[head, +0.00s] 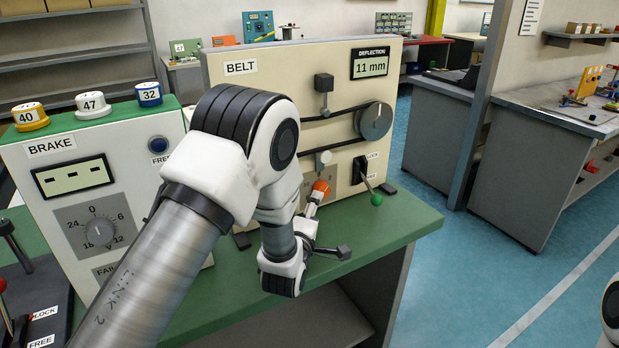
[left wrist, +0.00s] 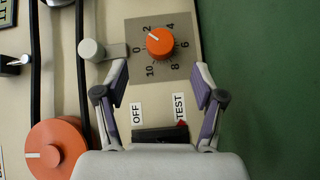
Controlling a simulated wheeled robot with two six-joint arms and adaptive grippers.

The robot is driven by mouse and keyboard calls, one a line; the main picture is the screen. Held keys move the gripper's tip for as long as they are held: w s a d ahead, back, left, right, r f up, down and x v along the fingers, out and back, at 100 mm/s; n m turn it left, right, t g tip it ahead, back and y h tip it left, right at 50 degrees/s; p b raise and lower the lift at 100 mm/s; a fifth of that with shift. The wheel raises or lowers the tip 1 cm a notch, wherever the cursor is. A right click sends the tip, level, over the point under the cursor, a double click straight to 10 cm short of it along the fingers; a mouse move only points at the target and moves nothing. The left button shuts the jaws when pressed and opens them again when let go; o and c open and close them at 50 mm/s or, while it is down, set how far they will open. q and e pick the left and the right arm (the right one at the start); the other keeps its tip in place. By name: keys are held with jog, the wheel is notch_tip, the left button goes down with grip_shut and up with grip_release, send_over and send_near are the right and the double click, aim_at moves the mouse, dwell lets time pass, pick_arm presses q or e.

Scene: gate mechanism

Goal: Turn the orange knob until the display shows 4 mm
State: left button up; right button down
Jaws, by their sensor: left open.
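The orange knob (left wrist: 160,42) sits on a grey dial numbered 0 to 10 in the left wrist view. Its white mark points between 0 and 2. In the head view the orange knob (head: 321,187) shows low on the beige BELT panel (head: 290,80), partly covered by my left arm. My right gripper is out of view.
In the wrist view an OFF/TEST switch (left wrist: 160,135) lies between the fingers, a grey roller (left wrist: 92,49) by the left finger and a large orange disc (left wrist: 57,148) lower left. A green-tipped lever (head: 376,198) stands right of the knob. The BRAKE box (head: 75,150) is at left.

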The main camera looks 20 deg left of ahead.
aim_at(321, 190)
pick_arm(q)
jog(key=w, duration=0.5)
jog(key=w+a, duration=0.1)
jog(key=w, duration=0.1)
jog(key=shift+w+f+p, duration=0.2)
jog(key=shift+f+p, duration=0.05)
jog(key=shift+p, duration=0.1)
jog(key=c, duration=1.1)
